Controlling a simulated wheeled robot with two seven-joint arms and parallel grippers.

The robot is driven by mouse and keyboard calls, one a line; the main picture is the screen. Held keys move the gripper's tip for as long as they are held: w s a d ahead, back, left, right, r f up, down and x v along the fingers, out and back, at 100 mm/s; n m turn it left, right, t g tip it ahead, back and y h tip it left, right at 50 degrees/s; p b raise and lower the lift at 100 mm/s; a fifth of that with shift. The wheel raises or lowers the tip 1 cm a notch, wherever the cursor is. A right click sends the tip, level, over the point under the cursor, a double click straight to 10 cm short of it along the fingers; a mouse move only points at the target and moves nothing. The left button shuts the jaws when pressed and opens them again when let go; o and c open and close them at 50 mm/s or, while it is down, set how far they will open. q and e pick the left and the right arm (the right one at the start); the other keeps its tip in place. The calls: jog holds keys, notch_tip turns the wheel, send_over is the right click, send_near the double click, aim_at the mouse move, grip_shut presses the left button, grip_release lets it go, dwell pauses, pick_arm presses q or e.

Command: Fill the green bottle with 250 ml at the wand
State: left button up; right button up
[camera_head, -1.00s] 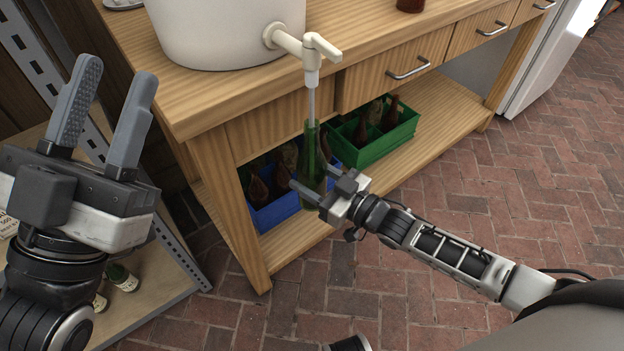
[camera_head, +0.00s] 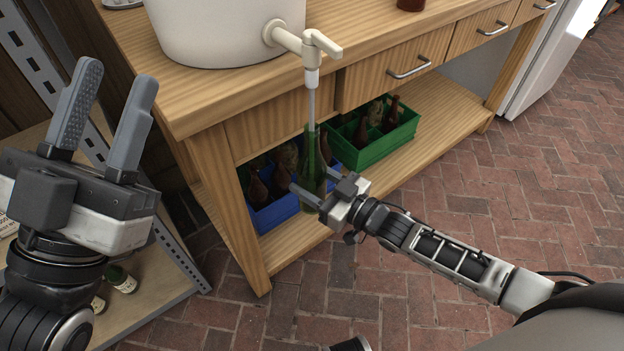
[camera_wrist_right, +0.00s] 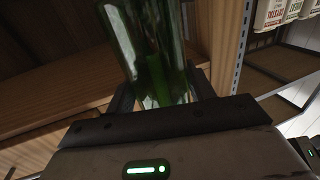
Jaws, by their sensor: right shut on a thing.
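The green bottle (camera_head: 313,160) is upright below the tap in the head view. The thin wand (camera_head: 311,104) hangs from the white tap (camera_head: 318,46), and its lower end goes into the bottle's mouth. My right gripper (camera_head: 311,181) is shut on the bottle, one finger on each side of its lower body. In the right wrist view the bottle (camera_wrist_right: 150,50) stands between the fingers; its liquid level is unclear. The tap's handle points right. My left gripper (camera_head: 118,84) is open and empty at the left, away from the bottle.
A white bucket (camera_head: 215,30) carrying the tap stands on the wooden bench (camera_head: 215,98). On its lower shelf, a blue crate (camera_head: 275,213) and a green crate (camera_head: 375,150) hold brown bottles. A metal-framed shelf (camera_head: 185,268) is at left. The brick floor at right is clear.

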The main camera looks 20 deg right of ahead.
dwell(0.3)
notch_tip(320, 180, down, 24)
jog(key=b, duration=2)
dwell(1.2)
jog(key=shift+r, duration=0.1)
jog(key=s+d+p, duration=0.2)
jog(key=s, duration=0.5)
jog(key=s+d+p, duration=0.3)
jog(key=s, duration=0.5)
jog(key=shift+d, duration=0.25)
dwell(1.0)
jog(key=shift+s, duration=0.1)
dwell(0.4)
